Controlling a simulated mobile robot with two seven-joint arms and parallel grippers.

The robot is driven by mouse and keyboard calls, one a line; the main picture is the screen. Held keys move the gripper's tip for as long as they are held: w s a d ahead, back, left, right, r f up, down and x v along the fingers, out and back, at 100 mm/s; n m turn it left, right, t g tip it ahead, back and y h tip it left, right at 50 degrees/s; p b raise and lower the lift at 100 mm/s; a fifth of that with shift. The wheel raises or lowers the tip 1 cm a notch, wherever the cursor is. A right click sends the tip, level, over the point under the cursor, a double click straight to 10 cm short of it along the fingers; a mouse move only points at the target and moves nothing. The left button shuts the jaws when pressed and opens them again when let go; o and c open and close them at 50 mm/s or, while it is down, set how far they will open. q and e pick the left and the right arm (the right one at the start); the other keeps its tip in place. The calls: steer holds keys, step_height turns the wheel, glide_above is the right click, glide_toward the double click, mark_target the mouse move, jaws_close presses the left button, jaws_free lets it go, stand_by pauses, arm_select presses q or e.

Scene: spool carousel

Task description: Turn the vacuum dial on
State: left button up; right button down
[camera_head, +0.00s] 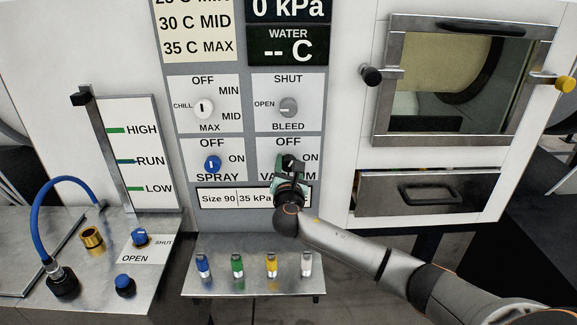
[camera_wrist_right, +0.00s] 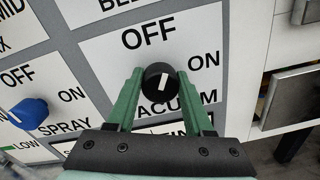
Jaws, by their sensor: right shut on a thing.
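The vacuum dial (camera_wrist_right: 160,83) is a round black knob with a white pointer mark, on a white panel labelled OFF, ON and VACUUM. In the right wrist view the mark points up and slightly right, between OFF and ON. My right gripper (camera_wrist_right: 160,76) has its green fingers on either side of the knob and is shut on it. In the head view the right gripper (camera_head: 289,166) covers most of the dial and part of the VACUUM label. My left gripper is not in view.
The blue spray dial (camera_head: 212,163) sits left of the vacuum dial, with the chill dial (camera_head: 204,107) and bleed dial (camera_head: 288,107) above. A metal shelf (camera_head: 253,284) with several coloured pegs juts out below. A drawer (camera_head: 425,194) and windowed door (camera_head: 462,80) are to the right.

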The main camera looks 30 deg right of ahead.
steer(key=m+b, duration=0.1)
steer(key=m, duration=0.4)
steer(key=shift+f, duration=0.2)
steer(key=m+b, duration=0.1)
steer(key=m, duration=0.2)
steer(key=shift+m+b, duration=0.35)
steer(key=shift+m, duration=0.05)
steer(key=shift+m+b, duration=0.5)
steer(key=shift+m, duration=1)
steer(key=shift+d+r, duration=0.1)
steer(key=shift+y, duration=0.3)
steer(key=shift+c, duration=1.4)
jaws_free()
steer(key=shift+s, duration=0.1)
steer(key=v, duration=1.2)
steer(key=shift+s+a+b, duration=0.15)
steer(key=shift+a+b, duration=0.05)
steer(key=shift+b, duration=0.25)
